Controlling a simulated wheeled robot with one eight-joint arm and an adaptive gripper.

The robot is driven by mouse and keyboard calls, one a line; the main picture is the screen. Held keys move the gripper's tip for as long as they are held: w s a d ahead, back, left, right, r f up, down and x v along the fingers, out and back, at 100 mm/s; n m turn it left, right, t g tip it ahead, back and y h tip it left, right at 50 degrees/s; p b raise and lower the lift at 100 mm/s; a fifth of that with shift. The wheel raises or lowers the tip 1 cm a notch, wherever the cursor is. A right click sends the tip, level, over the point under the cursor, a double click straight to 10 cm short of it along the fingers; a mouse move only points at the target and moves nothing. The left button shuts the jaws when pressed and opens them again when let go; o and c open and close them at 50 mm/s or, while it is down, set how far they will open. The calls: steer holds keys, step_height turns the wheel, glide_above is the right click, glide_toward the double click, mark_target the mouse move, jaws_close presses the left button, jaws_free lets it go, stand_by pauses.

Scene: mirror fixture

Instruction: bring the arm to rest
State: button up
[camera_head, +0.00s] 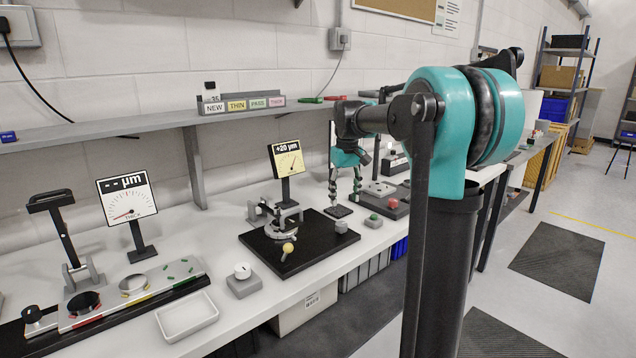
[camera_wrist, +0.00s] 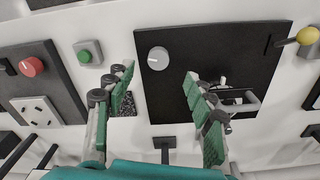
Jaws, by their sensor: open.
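My gripper (camera_head: 344,190) hangs fingers-down over the bench, right of the black mirror-fixture plate (camera_head: 312,251). In the wrist view my gripper (camera_wrist: 158,88) has its two green-padded fingers spread wide, with nothing held between them. A small dark square pad (camera_head: 338,211) lies below the fingers; it also shows beside the left finger in the wrist view (camera_wrist: 127,106). The fixture (camera_head: 282,226) carries a yellow ball knob (camera_head: 288,248). A gauge (camera_head: 287,159) behind it reads +20 µm. Whether the fingertips touch anything is unclear.
The shelf (camera_head: 150,122) runs along the wall above the bench, with labelled blocks (camera_head: 240,104). A white tray (camera_head: 187,317) and another gauge (camera_head: 126,200) are at left.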

steer(key=s+d+f+m+t, duration=0.1)
steer(key=s+f+t, duration=0.1)
steer(key=s+f, duration=1)
steer(key=s+d+f+m+t, duration=0.1)
steer(key=s+d+f+m, duration=0.1)
steer(key=s+f, duration=0.9)
steer(key=s, duration=0.5)
steer(key=shift+s+d+f+m+t, duration=0.25)
steer(key=shift+s+f+m+t, duration=0.05)
steer(key=shift+f+t, duration=0.1)
